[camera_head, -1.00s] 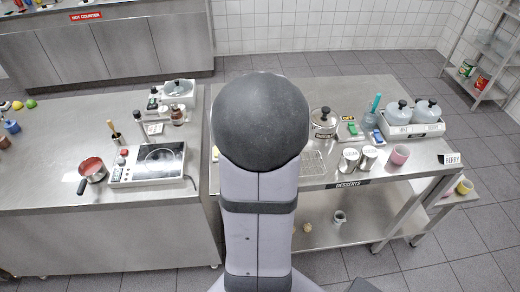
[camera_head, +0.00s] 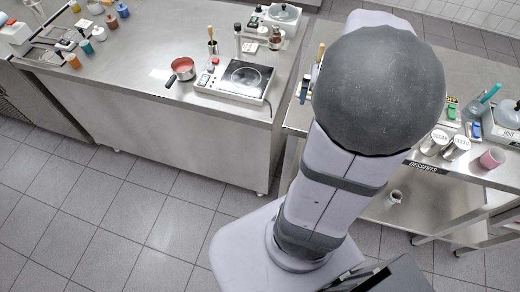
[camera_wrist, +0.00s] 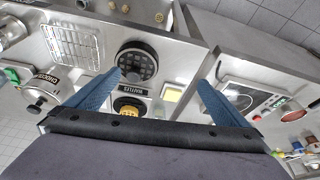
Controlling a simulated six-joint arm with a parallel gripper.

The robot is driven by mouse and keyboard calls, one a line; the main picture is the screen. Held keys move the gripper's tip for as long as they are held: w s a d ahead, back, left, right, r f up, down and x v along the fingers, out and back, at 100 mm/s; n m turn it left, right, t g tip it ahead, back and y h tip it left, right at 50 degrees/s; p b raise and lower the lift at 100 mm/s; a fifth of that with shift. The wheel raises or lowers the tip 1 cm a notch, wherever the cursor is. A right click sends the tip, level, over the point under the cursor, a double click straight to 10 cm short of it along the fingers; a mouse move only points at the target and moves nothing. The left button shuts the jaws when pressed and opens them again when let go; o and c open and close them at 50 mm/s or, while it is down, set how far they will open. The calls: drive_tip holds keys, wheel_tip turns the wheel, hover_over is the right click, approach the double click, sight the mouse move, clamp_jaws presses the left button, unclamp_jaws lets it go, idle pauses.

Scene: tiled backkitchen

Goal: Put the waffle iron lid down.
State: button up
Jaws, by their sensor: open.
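The waffle iron (camera_wrist: 137,62) shows in the wrist view as a round, dark, gridded plate in a metallic ring, with a "WAFFLES" label beside it. Below the label is a smaller dark round part with a yellow piece on it; I cannot tell whether it belongs to the iron. The gridded face is exposed, so the iron looks open. My gripper (camera_wrist: 160,76) is open and empty, its two blue fingers apart, with the gridded plate between them in the picture, nearer the left finger. Contact cannot be seen. In the head view my arm hides the iron and the gripper.
In the wrist view, a wire rack (camera_wrist: 70,45) and a chocolate pot (camera_wrist: 38,104) lie left of the iron, and a yellow square (camera_wrist: 172,93) is near it. A hob (camera_head: 246,77) and red saucepan (camera_head: 182,70) stand on the left counter. A gap separates the counters.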

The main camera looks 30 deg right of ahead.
drive_tip(key=s+a+f+n+g+y, duration=0.1)
drive_tip(key=s+a+f+n, duration=0.1)
drive_tip(key=a, duration=1.1)
drive_tip(key=s+a+f+n+g+y, duration=0.1)
drive_tip(key=a+n, duration=0.4)
drive_tip(key=a, duration=0.8)
wheel_tip(320, 180, down, 3)
drive_tip(key=shift+s+r+n+g, duration=0.1)
drive_tip(key=shift+s+n+g, duration=0.3)
drive_tip(key=shift+s+g, duration=0.15)
drive_tip(key=shift+w, duration=0.1)
wheel_tip(320, 180, down, 6)
drive_tip(key=b, duration=0.6)
